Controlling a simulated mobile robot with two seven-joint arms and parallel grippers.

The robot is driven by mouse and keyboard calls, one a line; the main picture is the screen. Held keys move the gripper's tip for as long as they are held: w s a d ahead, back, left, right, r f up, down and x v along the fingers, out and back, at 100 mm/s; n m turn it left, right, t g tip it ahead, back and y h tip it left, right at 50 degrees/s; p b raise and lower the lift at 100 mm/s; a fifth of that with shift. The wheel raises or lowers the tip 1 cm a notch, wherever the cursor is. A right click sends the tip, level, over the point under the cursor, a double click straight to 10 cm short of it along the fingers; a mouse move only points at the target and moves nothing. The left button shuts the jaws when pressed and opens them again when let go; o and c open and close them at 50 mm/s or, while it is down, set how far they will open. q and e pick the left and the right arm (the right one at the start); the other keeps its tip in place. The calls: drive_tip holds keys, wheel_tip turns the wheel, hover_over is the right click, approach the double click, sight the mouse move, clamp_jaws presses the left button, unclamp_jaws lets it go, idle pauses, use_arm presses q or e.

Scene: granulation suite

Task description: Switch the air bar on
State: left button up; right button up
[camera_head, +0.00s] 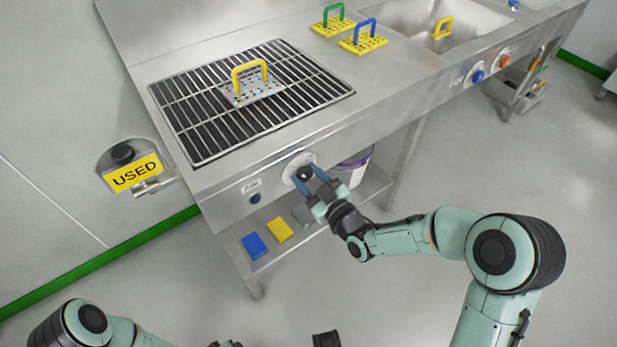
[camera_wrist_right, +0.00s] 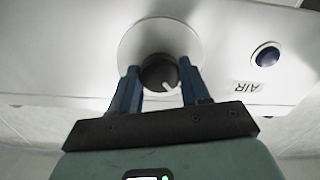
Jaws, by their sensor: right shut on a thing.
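The air knob (camera_head: 305,173) is a black dial on a round white plate on the bench's front panel. It shows larger in the right wrist view (camera_wrist_right: 160,73), its white pointer mark slanting to the lower right there. My right gripper (camera_head: 311,181) has its blue fingers on either side of the knob and is shut on it. An AIR label (camera_wrist_right: 250,87) and a dark blue round lamp (camera_wrist_right: 267,54) sit beside the knob; the lamp does not look brightly lit. Only part of my left arm shows at the lower left; its fingers are out of view.
A slatted grille (camera_head: 300,92) in the bench top carries a perforated plate with a yellow handle (camera_head: 250,70). Green-handled and blue-handled yellow plates stand near the sink (camera_head: 410,18). A USED sign (camera_head: 135,174) hangs on the wall. Coloured pads and a white bucket sit below.

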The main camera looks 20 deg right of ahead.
drive_tip(key=shift+m, duration=1.1)
drive_tip(key=m, duration=0.2)
drive_tip(key=shift+m, duration=0.3)
drive_tip(key=m, duration=0.2)
drive_tip(key=shift+m, duration=1.3)
drive_tip(key=m, duration=0.4)
drive_tip(key=shift+p, duration=0.4)
use_arm(q)
drive_tip(key=shift+s+d+r+g+p, duration=0.25)
drive_tip(key=shift+s+d+r, duration=0.15)
drive_tip(key=shift+s, duration=0.25)
drive_tip(key=shift+s+d+r+g+p, duration=0.2)
drive_tip(key=shift+s+d+r, duration=0.1)
drive_tip(key=shift+s+r, duration=0.3)
use_arm(e)
drive_tip(key=shift+f+m, duration=0.1)
drive_tip(key=shift+m, duration=1.8)
use_arm(q)
drive_tip(key=shift+s+f, duration=0.1)
use_arm(e)
drive_tip(key=o, duration=1.1)
drive_tip(key=shift+c, duration=0.2)
